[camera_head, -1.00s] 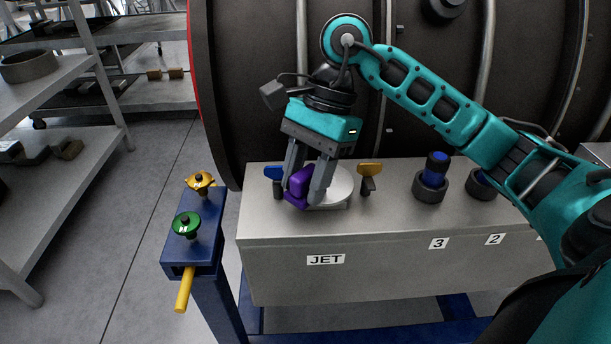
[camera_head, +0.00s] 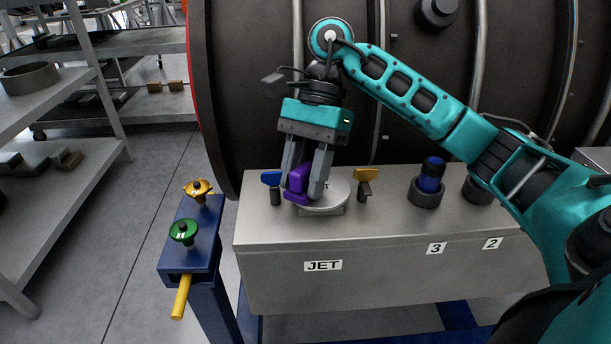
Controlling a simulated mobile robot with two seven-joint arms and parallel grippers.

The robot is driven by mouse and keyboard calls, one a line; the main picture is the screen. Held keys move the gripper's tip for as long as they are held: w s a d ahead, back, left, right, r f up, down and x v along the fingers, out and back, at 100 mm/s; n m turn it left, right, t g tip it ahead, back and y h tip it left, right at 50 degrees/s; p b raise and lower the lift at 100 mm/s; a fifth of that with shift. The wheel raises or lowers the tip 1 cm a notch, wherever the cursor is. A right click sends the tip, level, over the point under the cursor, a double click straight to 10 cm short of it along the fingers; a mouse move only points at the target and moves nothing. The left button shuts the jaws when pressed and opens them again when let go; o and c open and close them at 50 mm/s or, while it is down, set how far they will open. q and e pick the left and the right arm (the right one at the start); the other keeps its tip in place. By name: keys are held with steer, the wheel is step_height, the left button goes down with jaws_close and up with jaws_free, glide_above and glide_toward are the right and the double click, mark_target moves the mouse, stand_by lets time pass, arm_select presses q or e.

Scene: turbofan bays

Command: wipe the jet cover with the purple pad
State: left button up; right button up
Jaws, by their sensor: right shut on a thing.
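The jet cover (camera_head: 337,198) is a pale round disc on top of the grey box, above the JET label (camera_head: 323,266). My right gripper (camera_head: 304,195) points down over the cover's left part, its fingers shut on the purple pad (camera_head: 299,180). The pad is at the cover's left side; whether it touches the surface is hard to tell. The fingers hide part of the pad and of the cover. My left gripper is not in view.
A blue-handled latch (camera_head: 272,179) and a yellow-handled latch (camera_head: 366,175) flank the cover. A blue stand (camera_head: 192,245) with yellow and green knobs is at left. The large dark engine casing (camera_head: 245,90) rises behind.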

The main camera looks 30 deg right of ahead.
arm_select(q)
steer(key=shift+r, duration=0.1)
arm_select(e)
steer(key=w+d, duration=0.1)
steer(key=w+m+t, duration=0.1)
steer(key=w+d+r+t, duration=0.1)
steer(key=w, duration=0.1)
steer(key=shift+d+h, duration=0.3)
steer(key=shift+h, duration=0.1)
steer(key=shift+s, duration=0.1)
steer(key=shift+s+a, duration=0.8)
steer(key=shift+s, duration=0.2)
steer(key=shift+s+a+b, duration=0.2)
steer(key=shift+s+b, duration=0.05)
steer(key=shift+b, duration=0.05)
steer(key=shift+s+a+f, duration=0.1)
steer(key=shift+s+a, duration=0.55)
steer(key=shift+s, duration=0.2)
steer(key=shift+s+a, duration=0.25)
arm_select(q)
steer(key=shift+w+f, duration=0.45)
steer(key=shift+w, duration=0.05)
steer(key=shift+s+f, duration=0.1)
arm_select(e)
steer(key=shift+f, duration=0.1)
steer(key=shift+s, duration=0.1)
